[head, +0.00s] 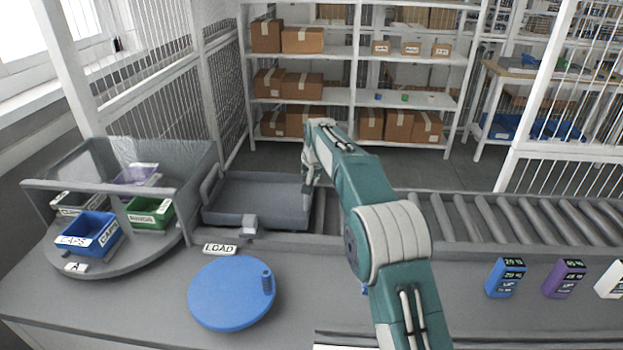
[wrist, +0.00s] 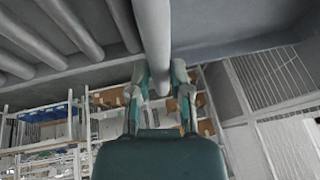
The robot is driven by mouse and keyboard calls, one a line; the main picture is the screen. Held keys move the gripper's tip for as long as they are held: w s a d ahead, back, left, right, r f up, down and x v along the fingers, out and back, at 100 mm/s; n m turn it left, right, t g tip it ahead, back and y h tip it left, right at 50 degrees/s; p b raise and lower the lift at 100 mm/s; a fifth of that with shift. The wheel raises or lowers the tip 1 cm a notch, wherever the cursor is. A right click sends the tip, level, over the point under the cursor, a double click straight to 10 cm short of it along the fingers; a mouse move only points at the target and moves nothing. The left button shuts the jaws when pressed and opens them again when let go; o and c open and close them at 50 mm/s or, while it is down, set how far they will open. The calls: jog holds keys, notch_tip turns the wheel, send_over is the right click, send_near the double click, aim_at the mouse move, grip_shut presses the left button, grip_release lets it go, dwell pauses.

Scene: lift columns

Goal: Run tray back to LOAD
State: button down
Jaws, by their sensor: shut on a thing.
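The grey tray (head: 258,190) sits at the left end of the roller conveyor, behind the LOAD label (head: 220,249). It looks empty. My gripper (head: 309,180) is at the tray's right end, partly hidden by my wrist and arm. In the wrist view my gripper (wrist: 161,88) has its two fingers on either side of a round grey bar (wrist: 153,40), which appears to be the tray's handle. The fingers are shut on it.
Conveyor rollers (head: 520,218) run clear to the right. A blue turntable disc (head: 225,295) with a peg lies in front. A guarded carousel with a blue bin (head: 88,236) and a green bin (head: 150,213) stands at left. Blue and purple devices (head: 564,279) stand front right.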

jog(key=c, duration=0.6)
grip_release()
jog(key=shift+a, duration=0.25)
jog(key=shift+o, duration=0.2)
jog(key=shift+a, duration=0.1)
jog(key=shift+a, duration=0.1)
jog(key=v, duration=1.1)
jog(key=shift+r, duration=0.35)
jog(key=shift+s, duration=0.1)
